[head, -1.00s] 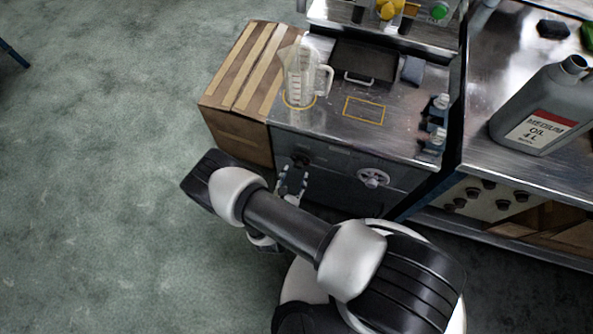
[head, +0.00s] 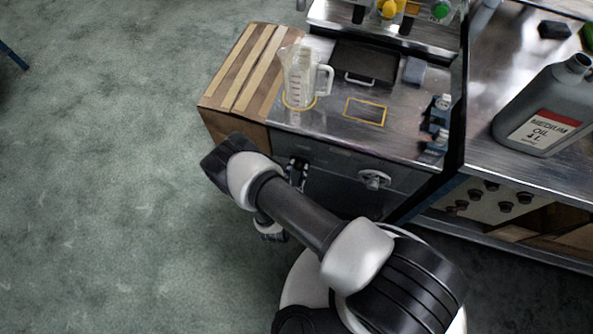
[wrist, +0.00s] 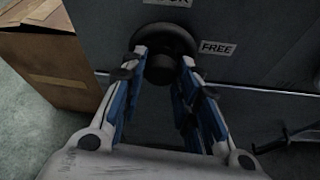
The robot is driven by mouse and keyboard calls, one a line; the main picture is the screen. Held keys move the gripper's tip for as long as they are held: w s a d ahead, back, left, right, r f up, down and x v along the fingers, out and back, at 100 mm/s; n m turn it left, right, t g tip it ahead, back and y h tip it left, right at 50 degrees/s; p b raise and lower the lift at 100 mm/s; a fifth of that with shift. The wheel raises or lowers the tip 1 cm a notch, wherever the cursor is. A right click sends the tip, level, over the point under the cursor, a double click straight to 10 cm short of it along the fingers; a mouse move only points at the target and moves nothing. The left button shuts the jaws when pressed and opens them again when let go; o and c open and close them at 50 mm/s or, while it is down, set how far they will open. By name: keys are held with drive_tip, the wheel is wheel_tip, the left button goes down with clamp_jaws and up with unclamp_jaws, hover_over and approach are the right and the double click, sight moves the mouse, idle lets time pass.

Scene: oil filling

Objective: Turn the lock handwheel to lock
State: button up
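The lock handwheel (wrist: 165,38) is a dark round wheel with a protruding hub on the grey cabinet front. It shows at the top centre of the wrist view, below a partly cut-off label ending in "OCK" and left of a "FREE" label (wrist: 216,48). My gripper (wrist: 164,62) is open, with its blue-lined fingers spread on both sides of the hub and their tips at the wheel. I cannot tell whether they touch it. In the head view my gripper (head: 298,172) is at the cabinet's left front and largely hides this wheel.
A pale spoked handwheel (head: 374,179) is on the same front, to the right. A clear measuring jug (head: 300,78) stands on the metal top. A grey oil can (head: 545,110) stands on the right bench.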

drive_tip(key=c, duration=0.5)
drive_tip(key=shift+a+n+g+h, duration=0.1)
drive_tip(key=shift+n+g+h, duration=0.2)
drive_tip(key=shift+n+h, duration=0.7)
drive_tip(key=n+h, duration=0.1)
drive_tip(key=n, duration=0.2)
drive_tip(key=shift+f+h, duration=0.1)
drive_tip(key=shift+h, duration=0.2)
drive_tip(key=n+h, duration=0.2)
drive_tip(key=n, duration=0.2)
drive_tip(key=shift+a+f, duration=0.1)
drive_tip(key=shift+a, duration=0.05)
drive_tip(key=shift+w+f+n+h, duration=0.1)
drive_tip(key=shift+n+h, duration=0.9)
drive_tip(key=shift+n, duration=1.1)
